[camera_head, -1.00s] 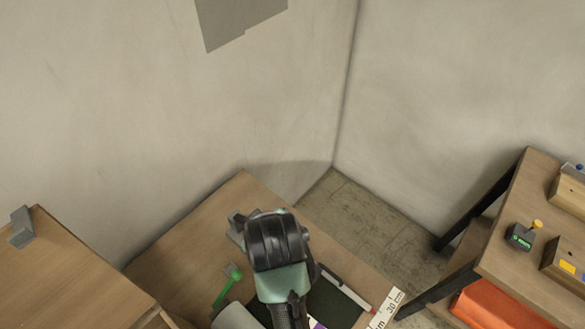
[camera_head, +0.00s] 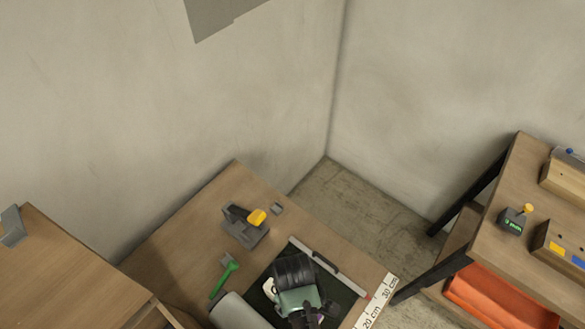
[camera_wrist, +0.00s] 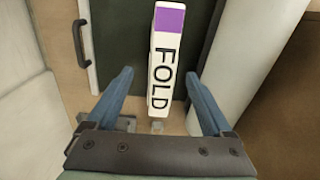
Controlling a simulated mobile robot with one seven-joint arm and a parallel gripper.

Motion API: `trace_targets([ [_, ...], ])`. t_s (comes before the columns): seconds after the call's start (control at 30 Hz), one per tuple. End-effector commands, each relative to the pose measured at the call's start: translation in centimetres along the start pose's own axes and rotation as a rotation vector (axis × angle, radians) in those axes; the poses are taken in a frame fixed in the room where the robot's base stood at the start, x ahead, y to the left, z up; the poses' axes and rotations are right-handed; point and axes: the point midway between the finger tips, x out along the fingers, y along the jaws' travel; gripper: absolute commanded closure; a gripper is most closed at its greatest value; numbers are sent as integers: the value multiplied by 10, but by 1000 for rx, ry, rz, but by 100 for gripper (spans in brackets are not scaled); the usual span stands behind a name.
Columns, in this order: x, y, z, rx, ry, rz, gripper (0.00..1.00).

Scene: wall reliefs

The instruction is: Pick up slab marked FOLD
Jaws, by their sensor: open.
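The slab marked FOLD (camera_wrist: 164,62) is a narrow white bar with a purple end and black letters. In the wrist view it points lengthwise away from me, its near end between the fingers. It lies over a dark green board (camera_wrist: 127,50), which also shows in the head view (camera_head: 338,284). My gripper (camera_wrist: 160,76) is open, one blue finger on each side of the slab, with a gap on both sides. I cannot tell how far above the slab the fingers are.
A grey bar with a black handle (camera_head: 326,262) edges the board. A pale roll (camera_head: 238,312) and green-handled tool (camera_head: 224,279) lie left of it. A grey device with a yellow knob (camera_head: 244,226) stands behind. A ruler (camera_head: 376,304) lies at right. Walls close the back.

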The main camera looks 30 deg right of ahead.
Motion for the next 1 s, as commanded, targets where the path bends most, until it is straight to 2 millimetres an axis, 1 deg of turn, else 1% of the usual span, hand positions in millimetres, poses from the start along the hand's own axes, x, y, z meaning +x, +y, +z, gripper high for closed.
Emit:
trace_targets([
  [0.2,29,-5,1,0,-2,-2,15],
  [0.3,38,-5,1,0,-1,-1,15],
  [0.4,43,-4,1,0,0,0,15],
  [0.6,43,-4,1,0,0,0,15],
  [0.63,43,-4,1,0,0,0,17],
  [0.77,43,-4,1,0,0,0,40],
  [0.8,43,-4,1,0,0,0,47],
  [0.87,43,-4,1,0,0,0,58],
  [0.9,43,-4,1,0,0,0,65],
  [0.97,43,-4,1,0,0,0,76],
  [1.0,43,-4,1,0,0,0,83],
])
